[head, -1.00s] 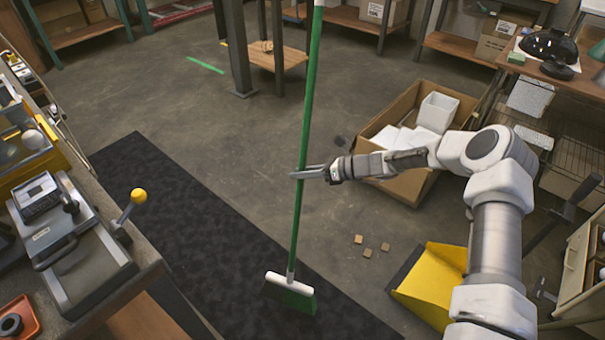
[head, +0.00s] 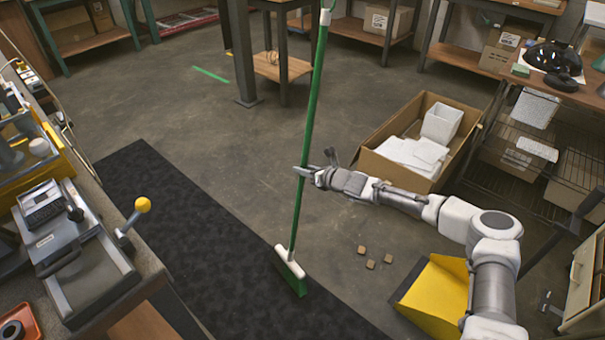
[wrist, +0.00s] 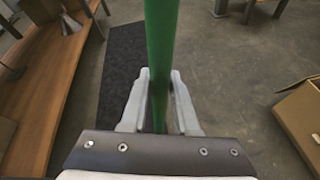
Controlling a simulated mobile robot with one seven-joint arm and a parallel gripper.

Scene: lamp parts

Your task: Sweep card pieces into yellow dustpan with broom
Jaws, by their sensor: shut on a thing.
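My gripper (head: 304,171) is shut on the green handle of the broom (head: 313,105), about midway along it. In the wrist view the handle (wrist: 160,60) stands between my two fingers (wrist: 158,103). The broom is nearly upright, leaning a little. Its white and green head (head: 290,270) is down at the right edge of the dark mat; whether the bristles touch the floor I cannot tell. Three small brown card pieces (head: 371,264) lie on the concrete floor to the right of the head. The yellow dustpan (head: 438,290) is right of them, partly behind my arm.
A dark mat (head: 190,230) runs along the workbench (head: 130,262) at left. An open cardboard box (head: 450,112) with white contents stands behind the pieces. A wire shelf (head: 530,150) is at right. Floor between the broom head and card pieces is clear.

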